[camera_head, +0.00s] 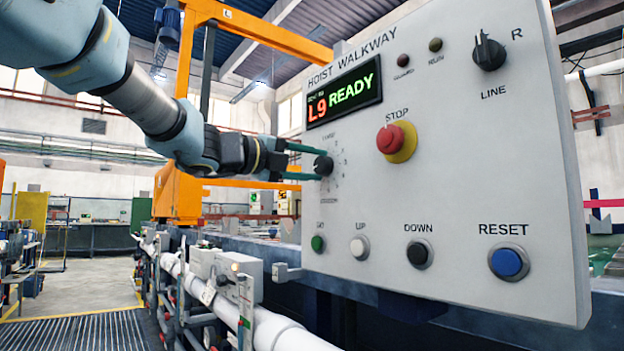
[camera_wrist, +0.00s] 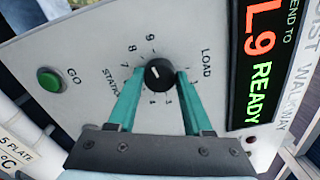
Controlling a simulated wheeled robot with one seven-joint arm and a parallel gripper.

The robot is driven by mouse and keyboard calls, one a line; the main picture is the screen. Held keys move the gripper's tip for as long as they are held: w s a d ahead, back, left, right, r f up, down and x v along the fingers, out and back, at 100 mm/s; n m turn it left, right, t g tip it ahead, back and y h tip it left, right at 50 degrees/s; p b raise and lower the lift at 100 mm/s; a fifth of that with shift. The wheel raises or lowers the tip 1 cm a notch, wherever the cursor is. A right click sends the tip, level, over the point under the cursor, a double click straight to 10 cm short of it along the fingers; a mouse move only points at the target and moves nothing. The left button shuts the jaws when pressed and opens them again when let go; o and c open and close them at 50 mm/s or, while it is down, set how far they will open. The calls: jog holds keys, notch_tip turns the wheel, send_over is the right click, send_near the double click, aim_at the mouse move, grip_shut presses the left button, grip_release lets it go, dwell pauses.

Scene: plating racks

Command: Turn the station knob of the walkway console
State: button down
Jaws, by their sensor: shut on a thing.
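The walkway console (camera_head: 450,180) is a light grey panel headed HOIST WALKWAY, at the right of the head view. Its station knob (camera_head: 323,166) is a small black dial at the panel's left side, ringed by numbers. In the wrist view the knob (camera_wrist: 159,74) shows a white pointer line, with LOAD on one side and the STATION label partly hidden by a finger. My gripper (camera_head: 308,164) has two teal fingers, one on each side of the knob, shut on it; they also show in the wrist view (camera_wrist: 160,84). The display (camera_head: 344,93) reads L9 READY.
On the same panel are a red STOP button (camera_head: 390,139), a black LINE selector (camera_head: 489,52), a green GO button (camera_head: 318,243), a white UP button (camera_head: 359,247), a black DOWN button (camera_head: 419,254) and a blue RESET button (camera_head: 508,263). White pipes (camera_head: 235,305) run below left.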

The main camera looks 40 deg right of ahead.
jog(key=shift+m+b, duration=0.75)
jog(key=shift+m, duration=0.25)
jog(key=shift+c, duration=1.6)
grip_release()
jog(key=a, duration=1)
jog(key=shift+w+a, duration=0.3)
jog(key=shift+a, duration=0.1)
